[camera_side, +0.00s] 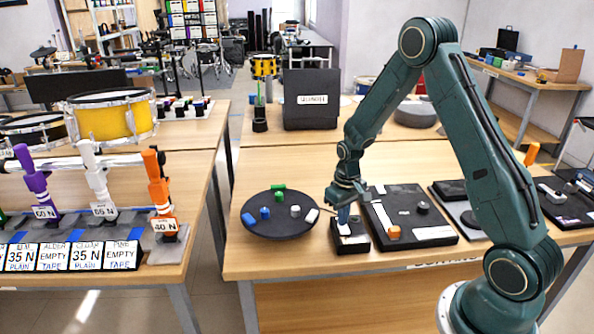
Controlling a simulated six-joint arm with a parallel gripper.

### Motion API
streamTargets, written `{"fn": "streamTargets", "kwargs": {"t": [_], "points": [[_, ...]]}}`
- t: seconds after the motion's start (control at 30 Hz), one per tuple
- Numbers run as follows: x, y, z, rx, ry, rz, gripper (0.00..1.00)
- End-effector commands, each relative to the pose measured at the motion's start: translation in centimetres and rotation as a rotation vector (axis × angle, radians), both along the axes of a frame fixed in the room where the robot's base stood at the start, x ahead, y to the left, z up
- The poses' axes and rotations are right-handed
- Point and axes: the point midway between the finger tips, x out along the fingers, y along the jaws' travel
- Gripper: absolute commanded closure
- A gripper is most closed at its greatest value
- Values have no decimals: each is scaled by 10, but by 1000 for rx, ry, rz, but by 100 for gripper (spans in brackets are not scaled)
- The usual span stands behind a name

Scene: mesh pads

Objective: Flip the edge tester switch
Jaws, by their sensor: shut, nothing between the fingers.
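My gripper (344,208) is shut and empty, pointing down over a small black box (361,244) near the front edge of the middle table. Its tips are at or just above the top of the box; I cannot tell whether they touch it. The box has a white patch (352,238) on top and a pale label on its front. No switch is clearly readable as the edge tester's; the part under my gripper is partly hidden by the fingers.
A round black pad (262,228) with small coloured blocks lies left of the box. A black case (310,98) stands behind. Upright coloured testers (160,195) stand on the left table.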

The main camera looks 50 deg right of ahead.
Motion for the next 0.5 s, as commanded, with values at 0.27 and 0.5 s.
{"fn": "streamTargets", "kwargs": {"t": [0.27, 0.5], "points": [[-1, 0, 10, 1, 2, 0, 100], [-1, 0, 24, 1, 2, 0, 100]]}}
